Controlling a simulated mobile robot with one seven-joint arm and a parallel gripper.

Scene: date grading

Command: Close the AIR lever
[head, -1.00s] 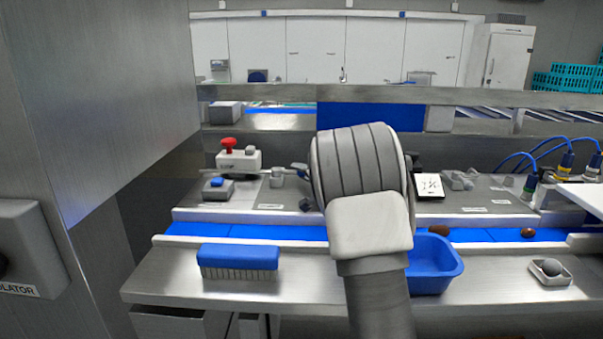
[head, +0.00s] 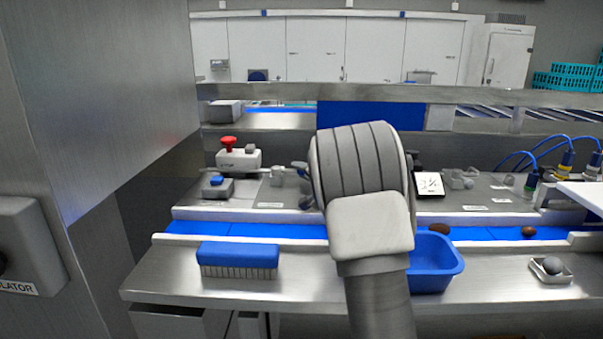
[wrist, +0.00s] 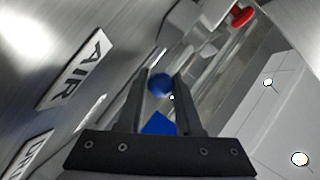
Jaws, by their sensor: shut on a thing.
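In the wrist view, the AIR label (wrist: 75,75) is on the metal panel at the left. A round blue knob (wrist: 160,84), apparently the lever's end, sits between the two dark fingers of my gripper (wrist: 162,74). The fingers are shut on it. The rest of the lever is hard to make out, so its exact angle cannot be told. In the head view, my arm hides the gripper and most of the area around it.
A second, partly cut-off label (wrist: 30,155) lies below the AIR label. A red knob (wrist: 241,16) shows at the upper right. In the head view, a blue brush (head: 238,256) and a blue tub (head: 436,263) stand on the front ledge, before the blue belt (head: 480,233).

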